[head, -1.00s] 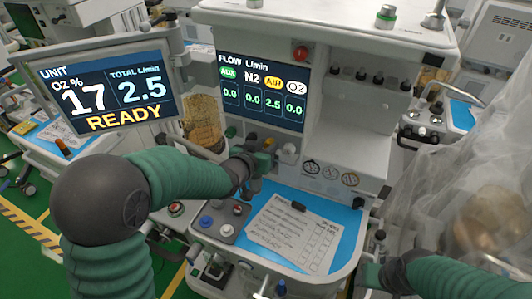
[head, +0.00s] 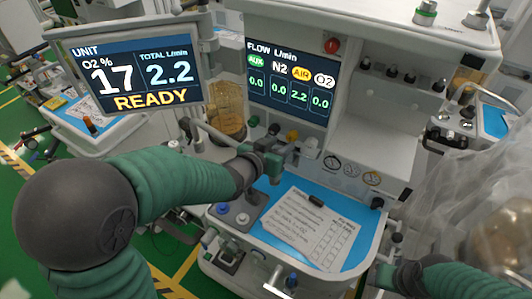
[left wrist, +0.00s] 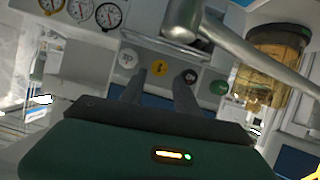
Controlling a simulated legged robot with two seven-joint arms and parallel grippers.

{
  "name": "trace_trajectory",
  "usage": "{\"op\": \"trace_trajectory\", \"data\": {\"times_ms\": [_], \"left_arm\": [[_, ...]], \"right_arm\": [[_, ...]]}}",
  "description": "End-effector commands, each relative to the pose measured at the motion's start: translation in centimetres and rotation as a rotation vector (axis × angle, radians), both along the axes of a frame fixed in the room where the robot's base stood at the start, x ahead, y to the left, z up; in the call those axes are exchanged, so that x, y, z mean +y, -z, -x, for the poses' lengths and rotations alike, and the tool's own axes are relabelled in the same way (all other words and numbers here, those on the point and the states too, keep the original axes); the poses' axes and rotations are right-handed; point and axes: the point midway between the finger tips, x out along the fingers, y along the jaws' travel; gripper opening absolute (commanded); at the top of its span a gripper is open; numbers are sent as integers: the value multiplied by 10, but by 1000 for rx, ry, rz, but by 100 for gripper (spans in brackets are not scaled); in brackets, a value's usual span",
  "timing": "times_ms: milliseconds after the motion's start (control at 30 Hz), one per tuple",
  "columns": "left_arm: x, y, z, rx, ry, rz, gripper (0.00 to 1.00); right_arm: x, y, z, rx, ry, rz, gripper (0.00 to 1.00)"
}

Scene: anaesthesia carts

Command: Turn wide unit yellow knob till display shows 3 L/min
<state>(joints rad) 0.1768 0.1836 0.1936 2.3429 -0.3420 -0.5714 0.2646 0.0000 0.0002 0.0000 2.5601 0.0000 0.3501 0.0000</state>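The wide unit's flow display (head: 288,82) reads 2.2 under AIR and 0.0 in the other columns. The unit screen (head: 138,75) reads O2 17%, total 2.2 L/min, READY. The yellow knob (left wrist: 159,68) sits between the white knob (left wrist: 127,58) and the black knob (left wrist: 190,76) in the left wrist view. My left gripper (left wrist: 158,80) is open, its fingers apart on either side of the yellow knob in that view; contact is not visible. In the head view my left gripper (head: 270,160) is in front of the knob row. My right gripper (head: 382,276) is low at right, its fingers unclear.
A blue worktop (head: 352,258) with a printed sheet (head: 308,227) lies below the knobs. Round gauges (head: 351,170) are right of them. A grey bar (left wrist: 240,55) crosses the left wrist view near an amber canister (left wrist: 264,70). Clear plastic sheeting hangs at right.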

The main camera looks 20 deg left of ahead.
Motion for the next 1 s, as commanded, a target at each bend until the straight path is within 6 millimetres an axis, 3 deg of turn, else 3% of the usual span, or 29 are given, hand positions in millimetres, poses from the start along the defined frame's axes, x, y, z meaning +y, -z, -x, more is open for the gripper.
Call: {"op": "trace_trajectory", "data": {"times_ms": [233, 267, 300, 400, 600, 867, 967, 1000], "left_arm": [[17, -33, 68, 1, -2, -3, 38], [16, -26, 71, -3, 3, -2, 38], [15, -24, 74, -4, 10, 0, 38], [17, -29, 82, -1, 10, 0, 38], [21, -36, 90, 4, 1, 0, 38], [21, -38, 90, 5, 1, -1, 38], [14, -43, 86, 15, 29, 0, 38], [9, -46, 82, 20, 53, -1, 38]], "right_arm": [[0, -17, 0, 0, 0, 0, 54], [0, -4, -1, -2, 0, 0, 54], [0, 9, -1, -2, 0, 0, 54], [0, 21, 0, 1, 0, 0, 54], [0, 27, 0, 0, 0, 0, 54], [0, 24, 0, -1, 0, 0, 54], [0, 6, 0, 0, 0, 0, 54], [0, -9, 0, 0, 0, 0, 54]]}}
